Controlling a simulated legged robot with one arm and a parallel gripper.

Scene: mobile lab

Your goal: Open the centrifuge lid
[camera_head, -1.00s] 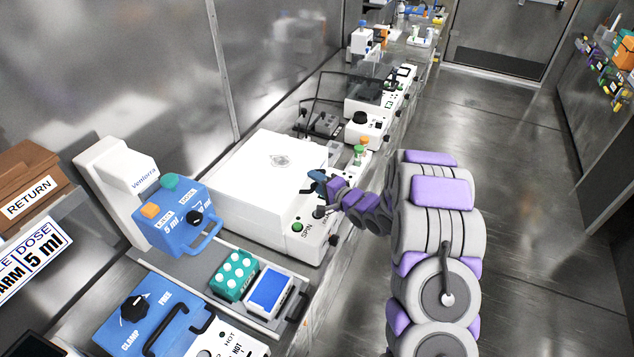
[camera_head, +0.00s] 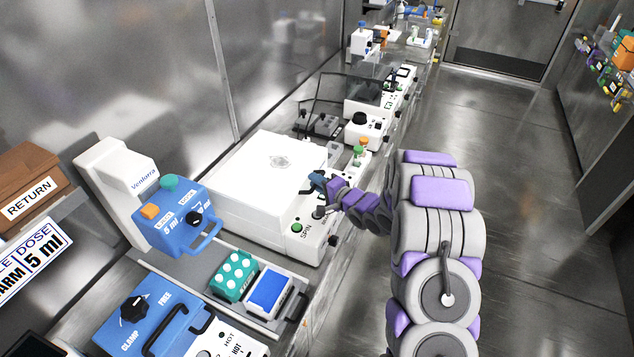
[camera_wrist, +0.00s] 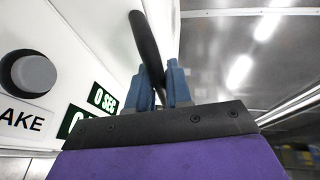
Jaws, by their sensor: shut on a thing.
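The centrifuge is a white box with a closed-looking white lid (camera_head: 268,170) in the head view. Its sloped front panel carries a green button marked SPIN (camera_head: 297,228) and a dark knob. My gripper (camera_head: 318,181) is at the front edge of the lid. In the wrist view, the blue fingers of my gripper (camera_wrist: 166,88) are shut on a black bar handle (camera_wrist: 148,45). The handle runs up and away from the fingers beside the white surface. A grey knob (camera_wrist: 30,74) and green "0 SEC" displays (camera_wrist: 103,99) show at the left.
A blue dosing unit (camera_head: 180,222) stands left of the centrifuge. A teal tube rack (camera_head: 233,275) and a blue-topped tray (camera_head: 269,290) lie in front. More devices line the bench behind. The floor (camera_head: 530,200) at right is clear.

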